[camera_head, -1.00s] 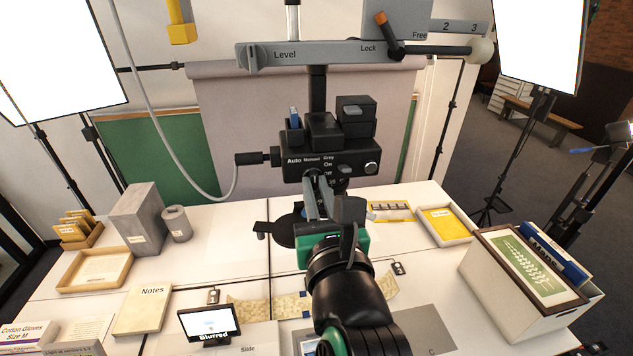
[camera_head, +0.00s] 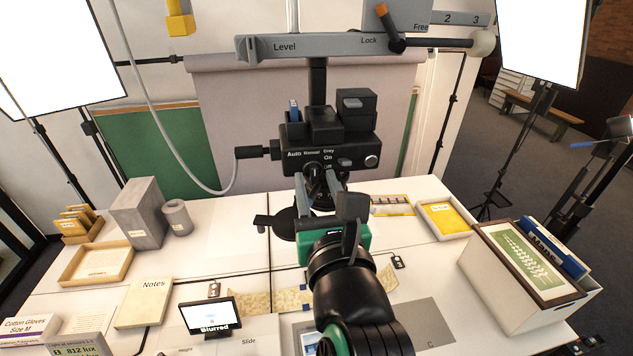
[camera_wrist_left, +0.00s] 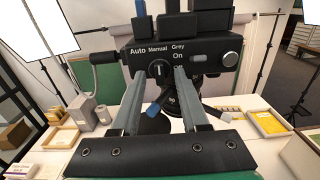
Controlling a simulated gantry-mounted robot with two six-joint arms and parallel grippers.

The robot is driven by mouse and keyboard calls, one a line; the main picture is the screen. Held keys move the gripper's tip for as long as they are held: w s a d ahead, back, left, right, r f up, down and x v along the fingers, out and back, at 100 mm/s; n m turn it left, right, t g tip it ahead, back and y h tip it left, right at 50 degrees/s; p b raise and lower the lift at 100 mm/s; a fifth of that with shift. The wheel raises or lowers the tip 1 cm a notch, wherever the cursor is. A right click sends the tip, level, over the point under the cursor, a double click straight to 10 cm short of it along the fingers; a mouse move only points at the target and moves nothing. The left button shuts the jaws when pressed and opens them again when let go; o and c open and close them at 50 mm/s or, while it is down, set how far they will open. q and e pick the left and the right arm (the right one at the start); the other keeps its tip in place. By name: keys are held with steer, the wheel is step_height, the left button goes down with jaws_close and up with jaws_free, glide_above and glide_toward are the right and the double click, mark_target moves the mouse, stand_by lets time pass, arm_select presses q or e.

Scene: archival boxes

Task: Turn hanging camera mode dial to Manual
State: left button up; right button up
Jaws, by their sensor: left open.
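The black camera (camera_head: 325,135) hangs from the grey rail and faces me. Its mode dial (camera_wrist_left: 159,69) is a small round black knob under the labels Auto, Manual and Grey. A white mark on the dial looks roughly upright, below Manual, but it is small. My left gripper (camera_wrist_left: 157,74) is open, with one grey finger on each side of the dial. I cannot tell whether either finger touches it. In the head view my left gripper (camera_head: 319,181) reaches up to the camera's lower front and partly hides the dial. My right gripper is not in view.
An On switch panel (camera_head: 328,161) and a silver button (camera_head: 371,161) sit right of the dial. A cable plugs into the camera's left side. Below are a small monitor (camera_head: 209,316) reading Blurred, a notes block (camera_head: 143,303) and a print box (camera_head: 525,290).

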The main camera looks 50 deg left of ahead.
arm_select(q)
steer(key=b+v, duration=0.2)
steer(key=v, duration=0.9)
steer(key=shift+b, duration=0.35)
